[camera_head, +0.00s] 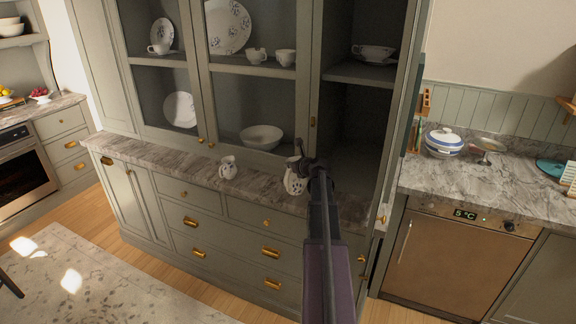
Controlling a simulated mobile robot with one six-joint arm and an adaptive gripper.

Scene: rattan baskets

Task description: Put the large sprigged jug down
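The large sprigged jug (293,182) is white with dark marks. It shows at the front part of the marble ledge of the grey cabinet, partly covered by my arm on its right. My gripper (300,158) is small and dark here, at the jug's upper right side, and overlaps it in the picture. The fingers are too small and hidden to tell whether they are shut on the jug. I cannot tell whether the jug's base touches the ledge (258,182) or is just above it.
A smaller white jug (228,167) stands on the ledge to the left. Between the jugs the ledge is bare. Behind glass doors stand a white bowl (261,137), plates and cups. The open cabinet bay at right holds a cup on a saucer (374,54).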

